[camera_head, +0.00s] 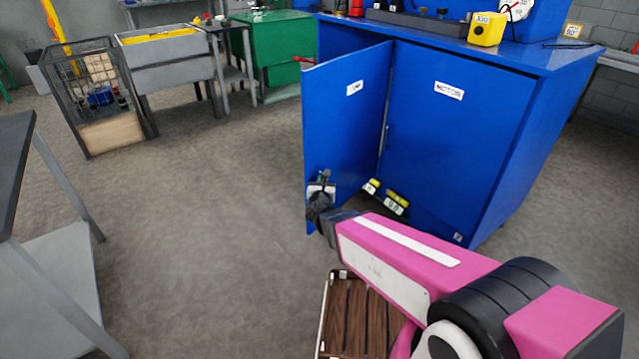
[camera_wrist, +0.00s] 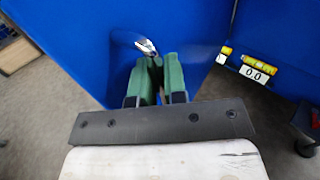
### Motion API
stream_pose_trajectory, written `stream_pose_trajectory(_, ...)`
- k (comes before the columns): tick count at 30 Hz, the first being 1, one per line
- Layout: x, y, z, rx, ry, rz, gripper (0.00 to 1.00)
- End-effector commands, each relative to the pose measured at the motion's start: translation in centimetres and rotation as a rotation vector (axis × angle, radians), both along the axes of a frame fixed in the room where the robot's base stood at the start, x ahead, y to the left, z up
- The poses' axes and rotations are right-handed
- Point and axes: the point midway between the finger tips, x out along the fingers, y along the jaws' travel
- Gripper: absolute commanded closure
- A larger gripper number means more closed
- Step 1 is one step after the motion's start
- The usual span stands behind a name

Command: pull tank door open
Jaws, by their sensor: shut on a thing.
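The blue tank door (camera_head: 345,120) stands partly open, swung out from the left side of the blue cabinet (camera_head: 445,150). My gripper (camera_head: 321,190) is at the lower part of the door, near its free edge. In the wrist view the door (camera_wrist: 95,40) fills the upper middle, and the green fingers of my gripper (camera_wrist: 150,62) are shut on a small metal handle (camera_wrist: 146,46) on the door. The fingers partly hide the handle. The inside of the cabinet is mostly hidden behind the door and the front panel.
A yellow box (camera_head: 487,29) sits on the cabinet top. A grey table (camera_head: 45,300) stands at the left. A wire crate (camera_head: 95,95) and a green chest (camera_head: 285,45) stand further back. A slatted wooden piece (camera_head: 358,325) lies below my arm. The floor left of the door is clear.

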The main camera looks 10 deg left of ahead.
Motion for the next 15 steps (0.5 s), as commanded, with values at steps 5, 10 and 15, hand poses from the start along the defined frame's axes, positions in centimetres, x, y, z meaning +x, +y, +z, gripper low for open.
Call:
stream_pose_trajectory(5,0.22,-0.21,0.06,0.001,-0.004,-0.008,1.00)
stream_pose_trajectory(10,0.21,-0.19,0.06,0.001,-0.004,-0.008,1.00)
stream_pose_trajectory(15,0.18,-0.16,0.05,0.001,-0.003,-0.007,0.64)
